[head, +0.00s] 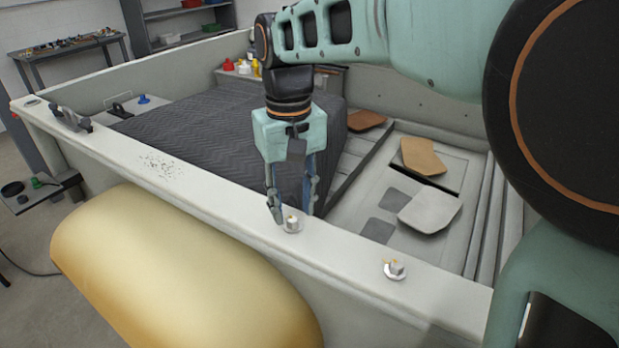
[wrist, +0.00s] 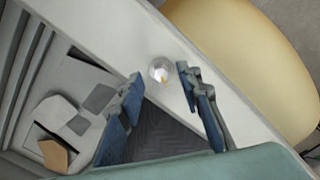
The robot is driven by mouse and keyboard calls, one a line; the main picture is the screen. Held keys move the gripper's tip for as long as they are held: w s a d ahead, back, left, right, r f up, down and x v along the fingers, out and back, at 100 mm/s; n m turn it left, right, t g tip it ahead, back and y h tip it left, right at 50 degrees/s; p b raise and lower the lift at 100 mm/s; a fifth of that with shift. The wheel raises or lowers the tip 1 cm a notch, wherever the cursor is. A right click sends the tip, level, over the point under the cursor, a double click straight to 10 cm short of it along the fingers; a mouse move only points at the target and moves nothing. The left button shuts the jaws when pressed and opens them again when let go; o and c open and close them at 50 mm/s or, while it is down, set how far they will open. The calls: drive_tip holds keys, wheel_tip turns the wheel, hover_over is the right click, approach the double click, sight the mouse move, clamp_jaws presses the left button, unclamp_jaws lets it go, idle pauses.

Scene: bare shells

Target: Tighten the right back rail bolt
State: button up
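A bolt (head: 292,224) with a pale hex head and a round washer stands on the near rail (head: 230,190) of the open shell. A second similar bolt (head: 396,270) stands further right on the same rail. I cannot tell which is the right back one by name. My gripper (head: 292,204) points down over the first bolt, open and empty. In the wrist view, a bolt (wrist: 160,70) shows between the tips of my open gripper (wrist: 159,75). One finger is on each side of it; whether they touch it is unclear.
A dark quilted cover (head: 200,135) fills much of the shell behind my gripper. Loose tan and grey panels (head: 422,156) lie inside at right. A large yellow rounded body (head: 180,270) bulges below the rail. Red and yellow bottles (head: 242,67) stand at the back.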

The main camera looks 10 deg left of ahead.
sight(295, 218)
wheel_tip(295, 218, up, 10)
drive_tip(key=shift+f, duration=0.2)
drive_tip(key=w+d+n+t+b, duration=0.3)
drive_tip(key=w+t+b, duration=0.25)
drive_tip(key=w, duration=0.75)
drive_tip(key=w+d+r+n+t+b, duration=0.5)
drive_tip(key=w+r+t, duration=0.25)
drive_tip(key=w, duration=0.35)
drive_tip(key=s+d+f+m+g+p, duration=0.2)
drive_tip(key=s+d+f+m+p, duration=0.1)
drive_tip(key=s+d, duration=0.35)
drive_tip(key=s+d+f+m+g+p, duration=0.2)
drive_tip(key=s+d+f+m+p, duration=0.15)
drive_tip(key=s+d, duration=0.3)
drive_tip(key=s+d+f+m+g+p, duration=0.1)
drive_tip(key=s+f+m+p, duration=0.1)
drive_tip(key=s, duration=0.5)
drive_tip(key=s+f+m+g+p, duration=0.1)
drive_tip(key=s+f+m+p, duration=0.1)
drive_tip(key=s, duration=0.5)
drive_tip(key=s+d+f+m+g+p, duration=0.1)
drive_tip(key=s+f+m+p, duration=0.1)
drive_tip(key=s+f+m, duration=0.2)
drive_tip(key=shift+s+d+f, duration=0.1)
drive_tip(key=shift+s+d, duration=0.05)
drive_tip(key=shift+s, duration=0.8)
drive_tip(key=shift+s+d+f, duration=0.1)
drive_tip(key=shift+s+d, duration=0.05)
drive_tip(key=shift+s, duration=0.8)
